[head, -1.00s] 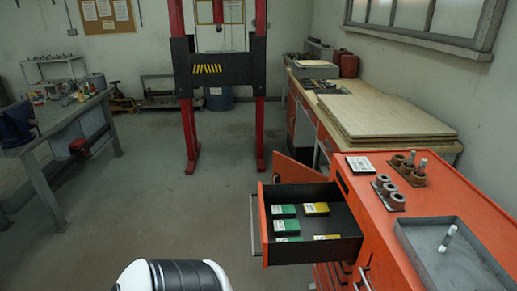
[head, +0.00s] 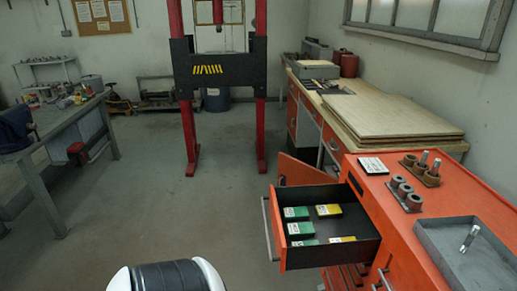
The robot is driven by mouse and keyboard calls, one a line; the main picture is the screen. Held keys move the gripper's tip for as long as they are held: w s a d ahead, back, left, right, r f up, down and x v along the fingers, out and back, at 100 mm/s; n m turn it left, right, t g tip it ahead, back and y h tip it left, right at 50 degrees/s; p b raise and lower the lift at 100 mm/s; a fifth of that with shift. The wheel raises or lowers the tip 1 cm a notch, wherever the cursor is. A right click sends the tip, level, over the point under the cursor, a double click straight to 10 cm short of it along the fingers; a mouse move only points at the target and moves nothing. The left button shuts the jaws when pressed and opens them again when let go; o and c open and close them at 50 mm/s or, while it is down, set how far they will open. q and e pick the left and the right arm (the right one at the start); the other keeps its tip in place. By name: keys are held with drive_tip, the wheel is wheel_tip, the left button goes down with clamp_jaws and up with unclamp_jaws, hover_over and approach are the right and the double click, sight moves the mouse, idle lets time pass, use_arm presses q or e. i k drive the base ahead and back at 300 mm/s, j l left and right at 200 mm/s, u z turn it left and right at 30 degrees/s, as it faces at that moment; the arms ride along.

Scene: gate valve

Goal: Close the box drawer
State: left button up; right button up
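The box drawer (head: 330,258) of the orange cabinet (head: 425,235) is pulled out to the left, with a dark inside. Green boxes (head: 300,228) and yellow boxes (head: 328,210) lie in it. A grey bar handle (head: 270,228) runs along its left front face. A white and black rounded part of my own body shows at the bottom, to the left of the drawer and apart from it. Neither of my grippers is in view.
A grey tray (head: 470,262) and several round metal parts (head: 408,190) are on the cabinet top. A red press frame (head: 190,110) stands behind. A grey workbench (head: 60,150) is at the left. The floor left of the drawer is clear.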

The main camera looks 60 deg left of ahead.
sight(354, 221)
drive_tip(key=k+j+u, duration=0.1)
drive_tip(key=u, duration=1.65)
